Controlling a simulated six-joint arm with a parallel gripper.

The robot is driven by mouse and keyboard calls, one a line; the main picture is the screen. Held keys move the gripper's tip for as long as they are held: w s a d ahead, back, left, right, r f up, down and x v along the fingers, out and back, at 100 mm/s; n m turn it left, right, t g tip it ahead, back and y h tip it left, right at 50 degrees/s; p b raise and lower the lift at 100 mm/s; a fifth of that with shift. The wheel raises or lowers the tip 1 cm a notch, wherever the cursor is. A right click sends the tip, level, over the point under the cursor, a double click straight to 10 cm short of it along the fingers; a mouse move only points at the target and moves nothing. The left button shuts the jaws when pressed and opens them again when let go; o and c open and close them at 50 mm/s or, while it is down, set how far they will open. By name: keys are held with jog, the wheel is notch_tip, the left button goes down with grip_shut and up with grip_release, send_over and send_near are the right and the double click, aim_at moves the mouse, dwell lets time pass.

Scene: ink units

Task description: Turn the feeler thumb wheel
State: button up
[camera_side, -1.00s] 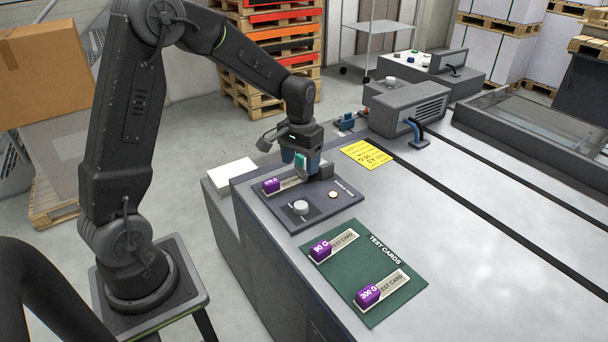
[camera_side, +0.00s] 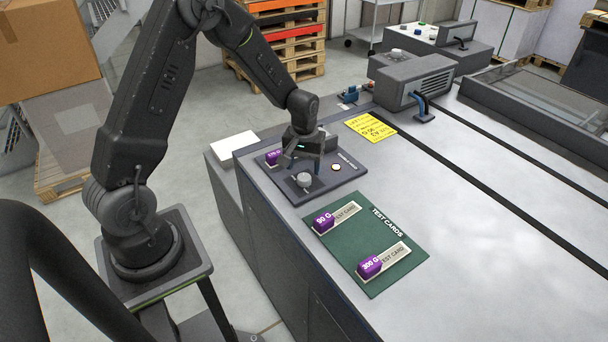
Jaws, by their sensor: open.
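The feeler thumb wheel (camera_side: 304,181) is a small pale grey knob on the dark feeler panel (camera_side: 338,178). My gripper (camera_side: 304,172) points down just above the wheel, with its jaws open and nothing seen between them. From this side I cannot tell whether the fingers touch the wheel. A purple-ended test card (camera_side: 272,158) lies on the far left part of the panel, partly hidden behind my gripper. A small round light-coloured button (camera_side: 336,167) sits to the right of the wheel.
A green mat (camera_side: 398,272) in front holds a 90 G card (camera_side: 323,222) and a 300 G card (camera_side: 370,266). A yellow note (camera_side: 370,127) lies behind the panel. A grey housing with a blue handle (camera_side: 422,108) stands farther back. The grey tabletop to the right is largely clear.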

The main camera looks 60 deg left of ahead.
aim_at(304, 177)
jog(key=shift+f, duration=1.95)
jog(key=shift+c, duration=0.3)
jog(key=c, duration=0.9)
jog(key=shift+o, duration=0.2)
jog(key=shift+m, duration=2.1)
jog(key=o, duration=0.9)
jog(key=shift+r, duration=0.15)
notch_tip(304, 177, up, 14)
jog(key=shift+f, duration=0.2)
